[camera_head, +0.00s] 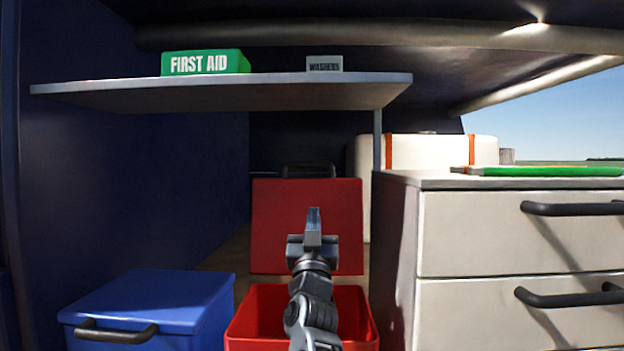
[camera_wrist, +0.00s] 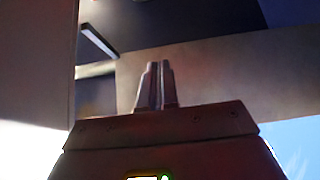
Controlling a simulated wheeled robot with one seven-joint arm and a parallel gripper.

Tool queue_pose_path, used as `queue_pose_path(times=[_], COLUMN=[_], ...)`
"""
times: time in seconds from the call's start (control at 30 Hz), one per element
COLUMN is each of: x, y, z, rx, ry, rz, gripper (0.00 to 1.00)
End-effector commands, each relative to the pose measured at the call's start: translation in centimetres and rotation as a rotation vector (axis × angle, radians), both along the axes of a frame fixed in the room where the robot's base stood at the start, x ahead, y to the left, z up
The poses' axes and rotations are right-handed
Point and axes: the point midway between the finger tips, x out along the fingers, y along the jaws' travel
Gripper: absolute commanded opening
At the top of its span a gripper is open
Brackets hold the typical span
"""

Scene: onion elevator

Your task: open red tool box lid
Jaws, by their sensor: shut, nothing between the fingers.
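The red tool box (camera_head: 252,316) stands on the floor between the blue box and the drawer cabinet. Its lid (camera_head: 274,222) stands upright at the back, with a black handle (camera_head: 308,168) at its top edge. The red inside of the box shows, partly hidden by my arm. My gripper (camera_head: 313,214) is in front of the lid in the picture, pointing up, with its fingers shut and empty. Whether it touches the lid cannot be told. In the wrist view the shut fingers (camera_wrist: 154,68) show, and the tool box does not.
A blue box (camera_head: 150,296) with a black handle is at the lower left. A shelf (camera_head: 220,93) above carries a green first aid box (camera_head: 205,62) and a small washers box (camera_head: 324,63). The drawer cabinet (camera_head: 395,255) is close on the right.

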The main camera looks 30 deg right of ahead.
Motion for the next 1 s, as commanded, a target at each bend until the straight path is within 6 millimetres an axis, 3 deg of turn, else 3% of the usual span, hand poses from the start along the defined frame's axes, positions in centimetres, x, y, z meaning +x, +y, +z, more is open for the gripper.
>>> queue_pose_path(times=[0.6, 1.0], x=[6.7, 8.4], y=[-5.1, -6.3], z=[7.2, 8.7], rx=[-0.002, -0.003], ry=[0.001, 0.001], rz=[-0.003, -0.001], gripper=[0.0, 0.0])
